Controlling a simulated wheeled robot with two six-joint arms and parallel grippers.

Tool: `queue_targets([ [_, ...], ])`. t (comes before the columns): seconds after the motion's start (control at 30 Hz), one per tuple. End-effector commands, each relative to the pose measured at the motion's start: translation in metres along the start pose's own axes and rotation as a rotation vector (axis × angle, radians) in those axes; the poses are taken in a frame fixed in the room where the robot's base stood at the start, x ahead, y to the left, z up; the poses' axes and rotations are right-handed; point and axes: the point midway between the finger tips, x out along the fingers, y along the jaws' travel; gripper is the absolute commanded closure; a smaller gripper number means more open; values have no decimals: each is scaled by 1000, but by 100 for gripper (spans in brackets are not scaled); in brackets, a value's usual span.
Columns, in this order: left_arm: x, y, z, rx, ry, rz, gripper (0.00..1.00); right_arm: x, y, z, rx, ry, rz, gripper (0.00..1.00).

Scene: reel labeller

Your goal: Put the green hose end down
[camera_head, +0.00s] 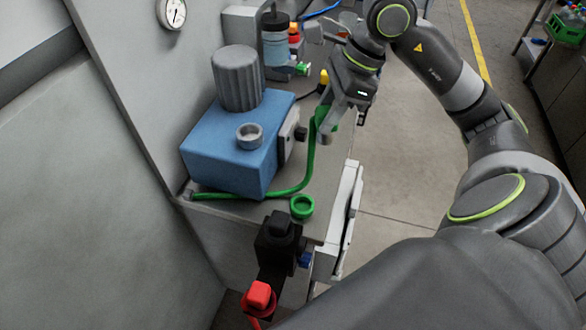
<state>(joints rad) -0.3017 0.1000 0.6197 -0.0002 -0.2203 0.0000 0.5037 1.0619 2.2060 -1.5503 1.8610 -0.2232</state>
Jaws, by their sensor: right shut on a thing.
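My right gripper (340,122) comes in from the upper right and points down, above the back right part of the worktop. It is shut on the end of the green hose (310,158), and its fingers partly hide that end. From the gripper the hose hangs down, bends at the worktop and runs along the front of the blue box to the left edge. My left gripper is not in view.
A blue box (222,150) with a grey ribbed cylinder (238,78) stands on the grey worktop (322,190). A green ring (301,207) lies near the front. A black fixture (279,245) and a red-capped part (259,296) are in front. Bottles stand behind.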

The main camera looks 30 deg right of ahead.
Motion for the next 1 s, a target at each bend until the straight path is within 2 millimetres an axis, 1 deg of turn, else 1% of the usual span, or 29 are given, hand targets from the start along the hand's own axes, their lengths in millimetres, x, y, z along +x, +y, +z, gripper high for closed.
queue_targets([
  [0.03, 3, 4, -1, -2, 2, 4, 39, 22, 3, 0, -4, -7, 11, 95],
  [0.1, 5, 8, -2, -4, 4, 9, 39, 46, 6, -1, -3, -9, 10, 95],
  [0.2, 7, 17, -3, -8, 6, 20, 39, 74, 11, 0, 3, -13, 11, 95],
  [0.3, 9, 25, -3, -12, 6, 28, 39, 95, 17, 0, 13, -14, 9, 95],
  [0.4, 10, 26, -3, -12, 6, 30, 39, 108, 21, 1, 24, -14, 9, 95],
  [0.57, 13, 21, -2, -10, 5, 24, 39, 120, 24, 0, 32, -14, 8, 95],
  [0.67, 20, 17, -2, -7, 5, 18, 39, 127, 24, -2, 33, -12, 7, 95],
  [0.77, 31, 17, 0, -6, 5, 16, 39, 138, 24, -7, 33, -12, 7, 95],
  [1.0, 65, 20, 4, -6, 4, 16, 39, 169, 25, -20, 33, -12, 7, 95],
])
